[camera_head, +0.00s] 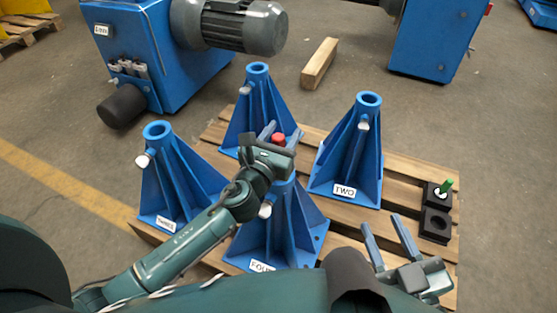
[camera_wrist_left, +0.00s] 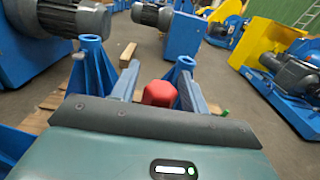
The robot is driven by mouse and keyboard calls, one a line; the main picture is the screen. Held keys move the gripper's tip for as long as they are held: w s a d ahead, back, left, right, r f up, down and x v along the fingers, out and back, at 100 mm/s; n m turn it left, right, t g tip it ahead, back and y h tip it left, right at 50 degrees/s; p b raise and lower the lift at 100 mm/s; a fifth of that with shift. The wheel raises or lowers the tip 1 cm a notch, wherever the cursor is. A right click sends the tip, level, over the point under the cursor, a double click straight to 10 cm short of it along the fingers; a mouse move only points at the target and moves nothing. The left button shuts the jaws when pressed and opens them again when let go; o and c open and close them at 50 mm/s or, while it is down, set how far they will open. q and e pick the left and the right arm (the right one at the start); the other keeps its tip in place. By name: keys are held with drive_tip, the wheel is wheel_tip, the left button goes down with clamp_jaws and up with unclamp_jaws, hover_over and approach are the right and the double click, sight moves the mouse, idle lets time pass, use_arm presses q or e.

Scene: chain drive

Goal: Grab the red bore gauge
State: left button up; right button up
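The red bore gauge (camera_head: 278,139) shows as a red cap above the blue stand labelled FOUR (camera_head: 281,232). The stand's top and the gauge's lower part are hidden behind my left gripper (camera_head: 283,131). This gripper is open, with one finger on each side of the red cap. In the left wrist view the red cap (camera_wrist_left: 160,93) lies between the two blue-grey fingers, with a small gap visible on each side. My right gripper (camera_head: 390,233) is open and empty at the lower right, over the pallet.
Other blue stands surround it on the wooden pallet (camera_head: 403,192): TWO (camera_head: 345,160) at right, THREE (camera_head: 175,180) at left, one behind (camera_head: 256,110). A black holder (camera_head: 436,222) with a green-topped piece (camera_head: 446,186) sits at right. A wood block (camera_head: 319,63) lies on the floor.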

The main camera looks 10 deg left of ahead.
use_arm(q)
clamp_jaws()
idle(1.1)
drive_tip(key=shift+r, duration=0.25)
